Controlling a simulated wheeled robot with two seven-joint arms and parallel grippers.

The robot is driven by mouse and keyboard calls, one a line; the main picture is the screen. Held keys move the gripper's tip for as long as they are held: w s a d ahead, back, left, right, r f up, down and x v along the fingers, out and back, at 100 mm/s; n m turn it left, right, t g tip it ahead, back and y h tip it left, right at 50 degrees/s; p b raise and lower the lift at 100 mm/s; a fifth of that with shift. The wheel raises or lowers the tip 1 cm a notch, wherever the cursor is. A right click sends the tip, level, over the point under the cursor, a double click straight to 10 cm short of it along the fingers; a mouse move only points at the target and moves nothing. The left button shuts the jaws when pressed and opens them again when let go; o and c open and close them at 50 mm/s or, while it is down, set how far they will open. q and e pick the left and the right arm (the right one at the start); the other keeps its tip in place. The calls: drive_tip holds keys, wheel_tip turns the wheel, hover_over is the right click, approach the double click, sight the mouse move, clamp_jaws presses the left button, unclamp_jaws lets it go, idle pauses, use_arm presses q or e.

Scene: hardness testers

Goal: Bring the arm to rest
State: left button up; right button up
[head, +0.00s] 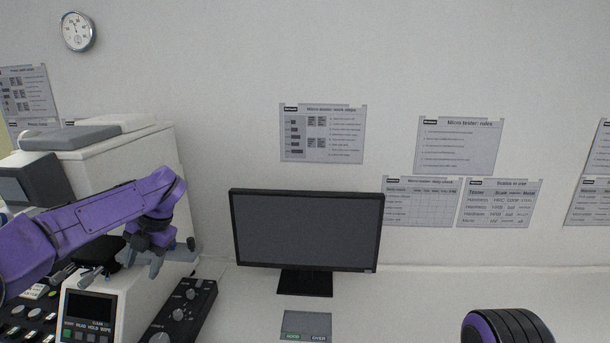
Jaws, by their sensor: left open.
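My left arm reaches in from the left, and its left gripper (152,268) hangs at the front of the white tester (165,150). The gripper is open, and I see nothing between its fingers. It hangs above and behind a small white unit with a dark screen (90,306). Whether the fingers touch the tester cannot be told. A part of my right arm shows at the bottom right corner; my right gripper is out of view.
A black control box with knobs (185,311) lies right of the small unit. A dark monitor (307,230) stands mid-bench, with a small grey pad (306,325) in front. The white bench (420,300) is clear right of the monitor. Paper sheets (322,135) hang on the wall.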

use_arm(q)
drive_tip(key=s+d+f+m+t+y, duration=0.1)
drive_tip(key=s+f+m+t+y, duration=0.15)
drive_tip(key=f+m, duration=0.5)
drive_tip(key=s+d+f+m+t+y, duration=0.1)
drive_tip(key=s+d+f+m+t, duration=0.2)
drive_tip(key=f, duration=0.8)
drive_tip(key=s+f+m+t+y, duration=0.2)
drive_tip(key=s+f+m+t, duration=0.15)
drive_tip(key=f+m, duration=0.45)
drive_tip(key=s+d+f+m+g+h, duration=0.1)
drive_tip(key=s+f+m+h, duration=0.2)
drive_tip(key=s, duration=0.7)
drive_tip(key=s+f+m+g+h, duration=0.25)
drive_tip(key=s+f, duration=0.25)
drive_tip(key=s, duration=0.5)
drive_tip(key=s+d+f+m+g+h, duration=0.1)
drive_tip(key=s+f+m, duration=0.3)
drive_tip(key=s, duration=0.6)
wheel_tip(320, 180, down, 12)
drive_tip(key=s+b, duration=0.1)
drive_tip(key=b, duration=1.2)
drive_tip(key=shift+f, duration=0.2)
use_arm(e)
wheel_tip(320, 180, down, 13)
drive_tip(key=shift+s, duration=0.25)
use_arm(q)
drive_tip(key=shift+s, duration=0.1)
